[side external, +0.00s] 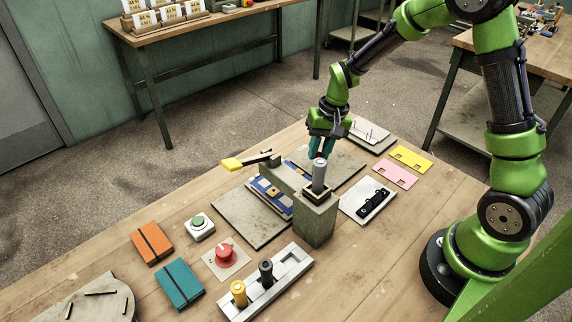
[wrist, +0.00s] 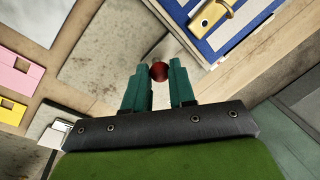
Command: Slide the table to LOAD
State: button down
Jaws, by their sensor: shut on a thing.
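The blue plate (side external: 257,187), which looks like the sliding table, carries yellowish blocks and lies between grey boards, partly hidden under a grey beam. Its white-edged corner shows at the top right of the wrist view (wrist: 240,32), with a brass-coloured block on it. My gripper (side external: 321,152) is over the grey post, away from the plate. It is shut on a grey cylinder (side external: 319,175) with a red top. The red end (wrist: 160,72) shows between the fingertips in the wrist view. The cylinder's lower end is at the post's dark-rimmed socket. No LOAD mark is legible.
A lever with a yellow handle (side external: 232,164) sticks out left of the beam. In front are a red knob (side external: 226,255), a green button (side external: 199,224) and a grey rack (side external: 285,274) with yellow and black cylinders. Pink and yellow cards (side external: 394,174) lie right.

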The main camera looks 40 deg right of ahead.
jog(key=d, duration=0.9)
jog(key=shift+d, duration=0.2)
jog(key=c, duration=1.1)
grip_release()
jog(key=shift+d, duration=0.1)
jog(key=shift+o, duration=0.8)
jog(key=shift+r, duration=0.3)
notch_tip(320, 180, up, 16)
jog(key=s+d, duration=0.1)
jog(key=d, duration=0.1)
jog(key=shift+s+d, duration=0.2)
jog(key=shift+s, duration=0.2)
